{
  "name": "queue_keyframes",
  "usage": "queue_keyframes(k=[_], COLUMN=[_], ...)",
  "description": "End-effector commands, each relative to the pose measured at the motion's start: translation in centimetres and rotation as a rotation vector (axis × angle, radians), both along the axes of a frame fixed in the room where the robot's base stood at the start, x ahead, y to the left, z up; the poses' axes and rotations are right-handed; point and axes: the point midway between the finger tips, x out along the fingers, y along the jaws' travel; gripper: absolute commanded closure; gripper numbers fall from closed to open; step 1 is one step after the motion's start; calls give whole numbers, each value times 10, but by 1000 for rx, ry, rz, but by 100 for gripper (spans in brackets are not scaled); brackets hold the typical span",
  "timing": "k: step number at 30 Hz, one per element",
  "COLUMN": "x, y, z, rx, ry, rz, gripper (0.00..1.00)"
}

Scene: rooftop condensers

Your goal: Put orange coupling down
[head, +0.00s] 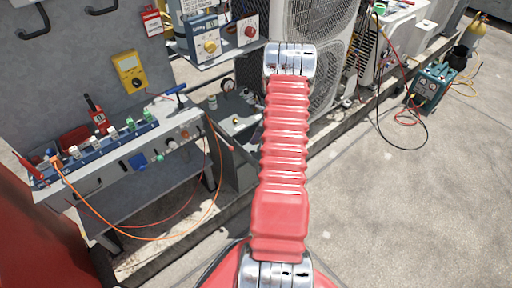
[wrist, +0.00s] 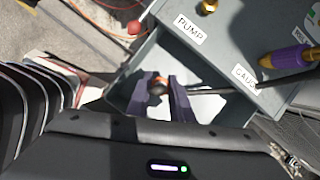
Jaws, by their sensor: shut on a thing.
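My gripper (wrist: 160,92) shows in the wrist view, its two dark purple fingers closed around a small round piece, the orange coupling (wrist: 157,84). Only its dark end and an orange rim show; the fingers hide the rest. The fingers and coupling appear over a grey open-topped box or bay (wrist: 119,88). I cannot tell whether the coupling touches anything below. In the head view my gripper is hidden behind my red arm.
Grey panels labelled PUMP (wrist: 190,30) and GAUGE (wrist: 243,77) lie beside the fingers, with a purple-and-yellow fitting (wrist: 290,57). A dark rod (wrist: 225,84) runs right from the fingers. In the head view, a bench (head: 110,160) with hoses stands left; the right floor (head: 430,190) is mostly clear.

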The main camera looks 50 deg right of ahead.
Motion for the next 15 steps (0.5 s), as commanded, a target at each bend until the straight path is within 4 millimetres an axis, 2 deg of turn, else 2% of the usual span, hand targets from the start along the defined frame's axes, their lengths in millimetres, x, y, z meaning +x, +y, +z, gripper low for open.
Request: queue_keyframes(k=[1, 4, 15], x=[0, 0, 0], y=[0, 0, 0], z=[-9, -19, -23], rx=[2, 0, -1], ry=[1, 0, 0], rz=[-1, -1, 1], gripper=[100, 100, 100])
